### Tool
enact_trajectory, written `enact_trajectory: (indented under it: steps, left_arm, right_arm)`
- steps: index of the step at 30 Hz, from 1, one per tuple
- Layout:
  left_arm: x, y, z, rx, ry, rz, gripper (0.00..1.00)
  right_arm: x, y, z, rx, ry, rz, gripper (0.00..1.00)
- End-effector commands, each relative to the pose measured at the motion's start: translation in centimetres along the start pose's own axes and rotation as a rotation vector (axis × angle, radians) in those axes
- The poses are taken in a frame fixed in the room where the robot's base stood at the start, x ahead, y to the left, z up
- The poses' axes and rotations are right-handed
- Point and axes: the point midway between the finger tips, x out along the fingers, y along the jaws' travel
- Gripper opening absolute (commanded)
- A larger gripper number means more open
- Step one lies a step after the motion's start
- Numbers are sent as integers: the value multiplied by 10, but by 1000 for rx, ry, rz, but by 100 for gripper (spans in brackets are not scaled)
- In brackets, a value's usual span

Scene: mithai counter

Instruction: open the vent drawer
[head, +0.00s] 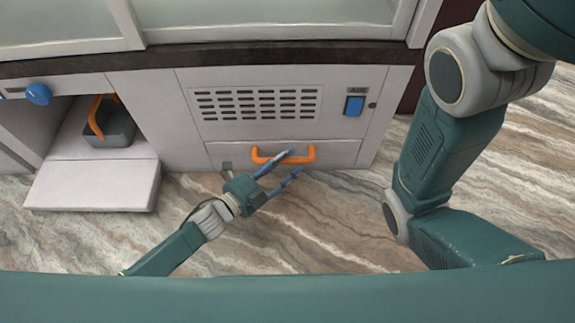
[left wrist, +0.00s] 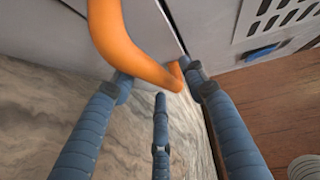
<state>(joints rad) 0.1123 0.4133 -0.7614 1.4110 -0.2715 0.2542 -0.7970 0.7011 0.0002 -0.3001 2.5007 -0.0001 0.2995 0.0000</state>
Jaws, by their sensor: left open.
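The vent drawer (head: 345,150) is a pale panel low on the counter, under the vent grille, and looks shut. Its orange handle (head: 283,158) is a bar across the front. My left gripper (head: 296,161) is open, with its blue fingers reaching up at the handle. In the left wrist view the handle (left wrist: 130,55) runs large between and over the fingertips (left wrist: 160,80), one finger to each side and a third below. I cannot tell whether the fingers touch it. My right arm shows at the right, but its gripper is out of view.
The vent grille (head: 257,104) and a blue switch (head: 354,105) sit above the drawer. At the left, a lowered white flap (head: 95,185) lies before an open bay holding a grey box (head: 112,131) with an orange handle. The marbled floor (head: 320,230) before the drawer is clear.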

Motion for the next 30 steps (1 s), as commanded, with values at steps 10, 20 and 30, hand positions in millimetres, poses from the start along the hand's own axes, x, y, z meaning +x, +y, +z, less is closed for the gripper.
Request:
enact_trajectory:
  steps: [10, 20, 30]
  left_arm:
    - [6, 0, 0, -1, 0, 1, 43]
    - [5, 0, 0, -1, 0, 1, 0]
    - [-1, 0, -6, -5, 0, 2, 0]
  right_arm:
    - [-2, -1, -1, 0, 0, 0, 0]
    - [-2, -1, -1, 0, 1, 0, 0]
    - [5, 1, 3, 0, -2, 0, 0]
